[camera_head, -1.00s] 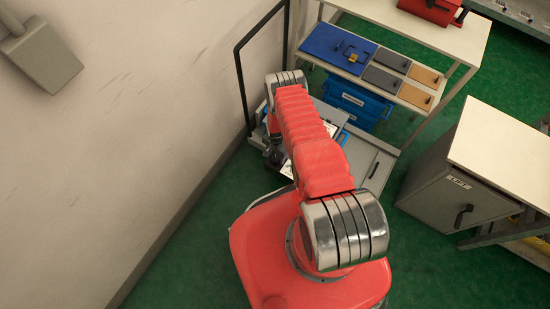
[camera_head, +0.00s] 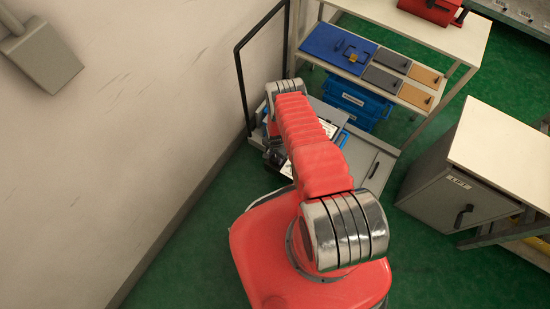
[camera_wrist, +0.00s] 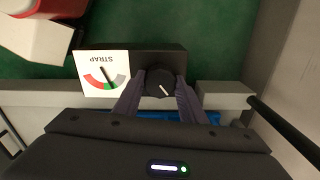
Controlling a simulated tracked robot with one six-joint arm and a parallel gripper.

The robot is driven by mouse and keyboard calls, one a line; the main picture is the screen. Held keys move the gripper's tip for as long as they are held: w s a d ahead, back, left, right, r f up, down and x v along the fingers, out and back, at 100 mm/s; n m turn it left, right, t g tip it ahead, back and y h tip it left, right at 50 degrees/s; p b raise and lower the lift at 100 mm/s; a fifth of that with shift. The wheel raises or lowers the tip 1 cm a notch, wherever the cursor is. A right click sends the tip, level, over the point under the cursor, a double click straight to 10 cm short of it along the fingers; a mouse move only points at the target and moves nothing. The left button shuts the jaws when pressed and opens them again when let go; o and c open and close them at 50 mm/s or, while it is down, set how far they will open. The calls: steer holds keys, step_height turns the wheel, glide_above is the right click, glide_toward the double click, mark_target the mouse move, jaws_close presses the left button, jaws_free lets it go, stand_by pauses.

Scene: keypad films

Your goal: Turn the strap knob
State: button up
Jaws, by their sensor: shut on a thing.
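The strap knob (camera_wrist: 160,85) is round and black with a white pointer line, in the wrist view's upper middle. It sits on a black box, right beside a white dial (camera_wrist: 102,73) marked STRAP, which appears upside down. The dial has red, green and grey arc sections; its dark needle points down in the picture, at or near the green section. My gripper (camera_wrist: 160,88) is shut on the knob, with one finger at each side. In the head view my red arm reaches over the grey cart (camera_head: 368,163), and the gripper and knob cannot be made out there.
The cart has a black frame (camera_head: 238,75) beside the wall at left. A white shelf (camera_head: 430,35) with a blue panel (camera_head: 325,45) and small panels stands behind it. Blue crates (camera_head: 358,103) sit below. A grey cabinet (camera_head: 440,195) stands at right. Green floor lies between.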

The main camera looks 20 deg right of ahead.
steer(key=shift+s, duration=0.1)
steer(key=shift+c, duration=1.4)
steer(key=shift+a, duration=0.25)
steer(key=shift+c, duration=0.3)
steer(key=shift+d, duration=0.25)
steer(key=shift+s, duration=0.2)
steer(key=o, duration=1.1)
steer(key=shift+w, duration=0.1)
steer(key=shift+c, duration=0.2)
steer(key=shift+w+r, duration=0.15)
